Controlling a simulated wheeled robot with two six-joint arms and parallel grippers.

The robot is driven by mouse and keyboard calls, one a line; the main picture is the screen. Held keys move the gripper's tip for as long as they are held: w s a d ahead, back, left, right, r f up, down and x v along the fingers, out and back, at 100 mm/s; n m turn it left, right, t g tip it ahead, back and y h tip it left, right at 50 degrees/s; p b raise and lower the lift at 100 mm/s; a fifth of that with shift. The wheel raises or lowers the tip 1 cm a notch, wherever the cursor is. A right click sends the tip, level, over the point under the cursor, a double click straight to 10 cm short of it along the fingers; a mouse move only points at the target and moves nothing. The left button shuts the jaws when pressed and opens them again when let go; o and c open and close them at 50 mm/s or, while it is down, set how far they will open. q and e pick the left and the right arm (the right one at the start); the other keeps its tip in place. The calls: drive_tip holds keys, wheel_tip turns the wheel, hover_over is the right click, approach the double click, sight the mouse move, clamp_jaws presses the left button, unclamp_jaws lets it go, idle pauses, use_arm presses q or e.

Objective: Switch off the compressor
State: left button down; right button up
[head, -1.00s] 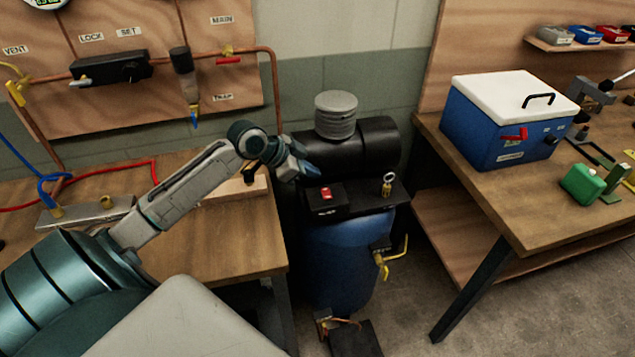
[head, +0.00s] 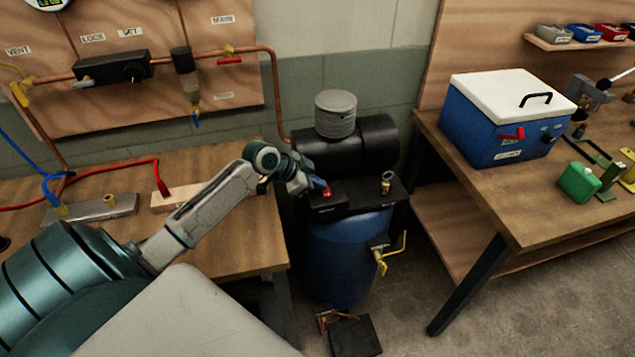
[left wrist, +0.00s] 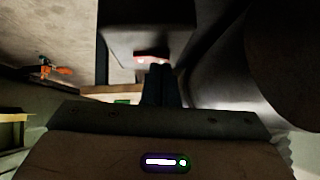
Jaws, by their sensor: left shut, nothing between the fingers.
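The compressor (head: 345,245) stands on the floor between the two benches, with a blue tank, a black motor on top and a grey ribbed filter. A red switch (head: 327,192) sits on a small black box on its top plate. In the left wrist view the red switch (left wrist: 150,59) shows right at the fingertips. My left gripper (head: 318,187) is shut and empty, its tips at the switch, touching it or very close; I cannot tell which. The switch's position is partly hidden by the fingers. My right gripper is not in view.
A brass ring fitting (head: 386,181) stands right of the switch box, and a yellow-handled valve (head: 382,258) sticks out of the tank. The left bench (head: 235,225) and right bench (head: 470,185) flank it. A blue cooler (head: 500,125) stands on the right bench.

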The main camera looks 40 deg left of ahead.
use_arm(q)
drive_tip(key=shift+a+f, duration=0.1)
drive_tip(key=shift+f, duration=0.1)
drive_tip(key=shift+s, duration=0.1)
drive_tip(key=shift+s+d+r+p, duration=0.1)
drive_tip(key=shift+s+d+p, duration=0.1)
drive_tip(key=shift+d+p, duration=0.15)
drive_tip(key=shift+s+d, duration=0.2)
drive_tip(key=shift+d, duration=0.1)
drive_tip(key=shift+r, duration=0.15)
